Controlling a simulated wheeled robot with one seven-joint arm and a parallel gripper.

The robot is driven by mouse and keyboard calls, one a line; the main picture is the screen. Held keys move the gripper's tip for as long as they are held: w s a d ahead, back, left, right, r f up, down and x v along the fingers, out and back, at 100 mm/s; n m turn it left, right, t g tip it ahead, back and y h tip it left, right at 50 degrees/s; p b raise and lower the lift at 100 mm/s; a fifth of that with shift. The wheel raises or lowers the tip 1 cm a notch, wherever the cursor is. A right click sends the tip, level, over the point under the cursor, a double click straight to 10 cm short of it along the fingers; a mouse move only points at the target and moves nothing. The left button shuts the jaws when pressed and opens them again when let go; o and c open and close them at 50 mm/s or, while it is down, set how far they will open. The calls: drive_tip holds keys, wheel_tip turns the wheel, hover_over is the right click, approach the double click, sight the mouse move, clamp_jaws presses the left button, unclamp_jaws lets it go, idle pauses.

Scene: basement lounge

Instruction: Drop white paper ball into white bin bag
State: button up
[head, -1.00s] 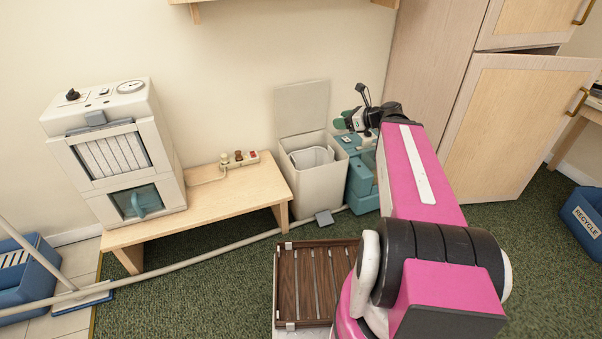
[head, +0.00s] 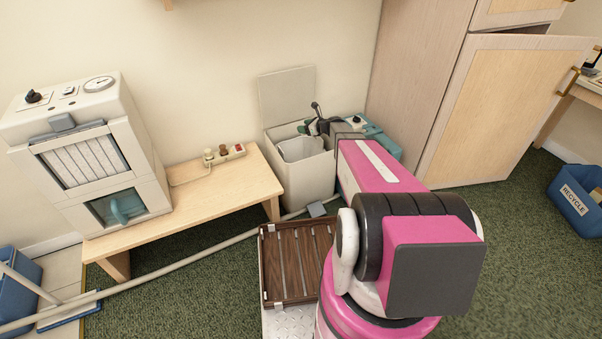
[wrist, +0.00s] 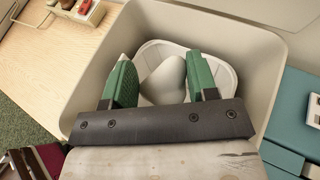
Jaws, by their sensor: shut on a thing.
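The white bin (head: 305,182) stands against the wall with its lid up. Its white bag (head: 300,148) shows inside, partly hidden by my gripper in the head view. The bag's pale rim (wrist: 226,68) also shows in the wrist view. My gripper (wrist: 161,66), with green fingers, is over the bin's opening. It is shut on the white paper ball (wrist: 165,84), which shows between the fingers with the bag behind it. In the head view the ball cannot be made out, and my arm covers the bin's right side.
A low wooden bench (head: 235,193) with a white machine (head: 90,150) stands left of the bin. A teal object (head: 380,140) is close on the bin's right, before a tall cabinet (head: 430,90). A pale pipe (head: 190,268) crosses the carpet.

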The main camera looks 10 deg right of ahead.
drive_tip(key=shift+w+f, duration=0.3)
drive_tip(key=shift+f, duration=3.3)
drive_tip(key=o, duration=0.9)
drive_tip(key=shift+o, duration=0.2)
drive_tip(key=v, duration=1.1)
drive_tip(key=shift+a, duration=0.1)
